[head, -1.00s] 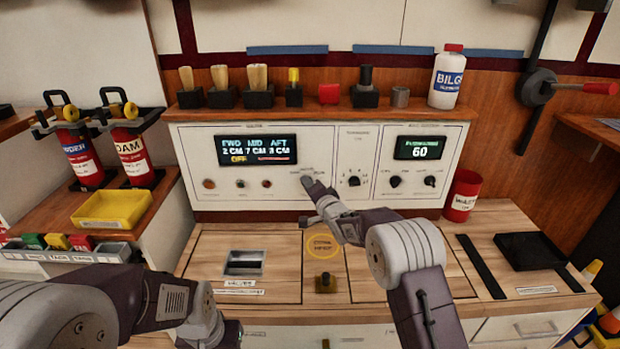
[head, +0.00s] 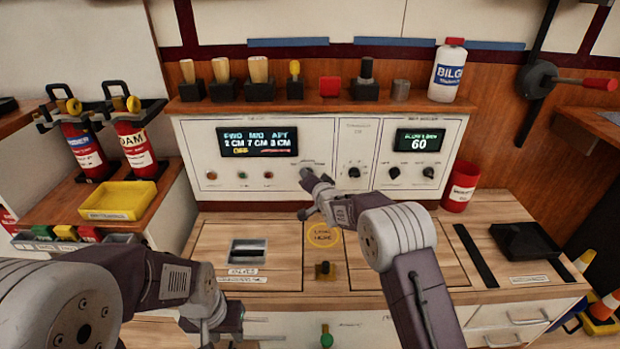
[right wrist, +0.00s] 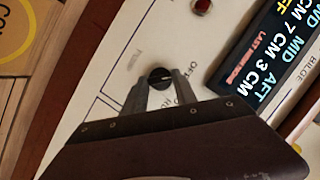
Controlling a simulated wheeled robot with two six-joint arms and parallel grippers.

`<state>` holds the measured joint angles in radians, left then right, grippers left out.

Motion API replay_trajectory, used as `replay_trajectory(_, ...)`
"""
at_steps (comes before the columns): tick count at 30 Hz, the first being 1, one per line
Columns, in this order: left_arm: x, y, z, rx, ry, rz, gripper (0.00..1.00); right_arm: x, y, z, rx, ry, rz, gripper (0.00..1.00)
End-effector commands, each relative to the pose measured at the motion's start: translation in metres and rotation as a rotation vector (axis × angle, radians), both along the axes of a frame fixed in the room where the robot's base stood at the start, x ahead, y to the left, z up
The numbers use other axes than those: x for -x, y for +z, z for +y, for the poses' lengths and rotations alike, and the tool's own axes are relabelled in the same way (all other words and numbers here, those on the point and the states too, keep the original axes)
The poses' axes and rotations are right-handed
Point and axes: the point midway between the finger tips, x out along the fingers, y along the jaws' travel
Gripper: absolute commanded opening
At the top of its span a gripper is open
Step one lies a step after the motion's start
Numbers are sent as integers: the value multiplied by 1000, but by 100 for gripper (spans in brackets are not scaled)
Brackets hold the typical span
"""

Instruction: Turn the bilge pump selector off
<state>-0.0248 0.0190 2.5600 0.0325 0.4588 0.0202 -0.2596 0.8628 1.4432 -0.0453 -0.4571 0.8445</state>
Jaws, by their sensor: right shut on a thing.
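The bilge pump selector is a small round black knob (right wrist: 160,76) on the white panel (head: 330,190), under the bilge display (head: 258,142). In the right wrist view its "OFF" label sits beside it, and the pointer direction is hard to tell. My right gripper (right wrist: 163,84) is shut on the knob, a finger on each side. In the head view this gripper (head: 307,182) hides the knob. The display shows a small yellow "OFF" line under the forward, mid and aft readings. My left gripper (head: 228,322) hangs low at the counter's front edge; its jaws are unclear.
Another dial (head: 354,172) and two more knobs sit right of the selector. Buttons and a red lamp (right wrist: 201,6) are to its left. The counter has a recessed slot (head: 248,252) and a black tray (head: 525,241). A red cup (head: 460,187) stands at the panel's right end.

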Motion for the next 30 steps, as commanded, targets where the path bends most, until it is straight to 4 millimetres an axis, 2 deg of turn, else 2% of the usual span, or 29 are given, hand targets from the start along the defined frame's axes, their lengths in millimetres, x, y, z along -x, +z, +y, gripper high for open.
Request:
replay_trajectory(4,0,0,0,0,0,0,36,0,-1,0,1,0,1,0)
replay_trajectory(5,0,0,0,0,0,0,36,0,-1,0,1,0,1,42)
replay_trajectory(6,0,0,0,0,0,0,36,0,-1,0,1,0,1,53)
replay_trajectory(7,0,0,0,0,0,0,36,0,-1,0,1,0,1,55)
replay_trajectory(15,0,0,0,0,0,0,36,0,0,0,0,0,0,55)
replay_trajectory(19,0,5,0,0,0,0,36,6,3,-2,0,1,1,55)
replay_trajectory(23,0,14,0,0,0,0,36,24,11,-7,0,0,1,55)
replay_trajectory(30,0,32,0,0,0,0,36,67,23,-20,1,-1,2,55)
